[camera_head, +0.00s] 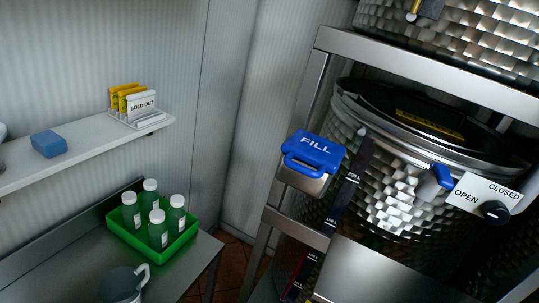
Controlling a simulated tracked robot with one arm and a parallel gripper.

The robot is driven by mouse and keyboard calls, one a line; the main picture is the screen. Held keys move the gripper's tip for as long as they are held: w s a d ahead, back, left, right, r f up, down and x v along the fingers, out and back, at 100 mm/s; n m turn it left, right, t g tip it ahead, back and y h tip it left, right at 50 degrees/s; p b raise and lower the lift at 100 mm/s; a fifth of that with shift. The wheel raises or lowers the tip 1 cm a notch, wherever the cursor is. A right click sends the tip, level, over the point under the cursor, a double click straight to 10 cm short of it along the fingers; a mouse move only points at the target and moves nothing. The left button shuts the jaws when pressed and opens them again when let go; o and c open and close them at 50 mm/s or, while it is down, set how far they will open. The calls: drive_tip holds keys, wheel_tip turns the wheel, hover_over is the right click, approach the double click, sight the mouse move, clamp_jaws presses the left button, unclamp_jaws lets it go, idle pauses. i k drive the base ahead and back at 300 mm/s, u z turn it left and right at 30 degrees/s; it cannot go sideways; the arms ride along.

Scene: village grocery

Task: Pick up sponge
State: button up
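A blue block that looks like the sponge (48,144) lies on the white wall shelf (85,148) at the left of the head camera view. Nothing covers it. My gripper does not show in this view, so its state and its distance from the sponge cannot be seen.
A rack with yellow cards and a "SOLD OUT" sign (140,106) stands on the shelf's right end. Below, a metal table (60,262) bears a green tray (158,262) of bottles and a grey jug (120,284). A metal frame with a dimpled tank (400,205) fills the right.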

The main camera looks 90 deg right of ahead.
sight(47, 143)
drive_tip(key=u, duration=0.25)
drive_tip(key=i, duration=1)
drive_tip(key=z, duration=3.5)
drive_tip(key=i, duration=0.1)
drive_tip(key=z, duration=1.85)
drive_tip(key=i, duration=0.35)
drive_tip(key=u, duration=0.2)
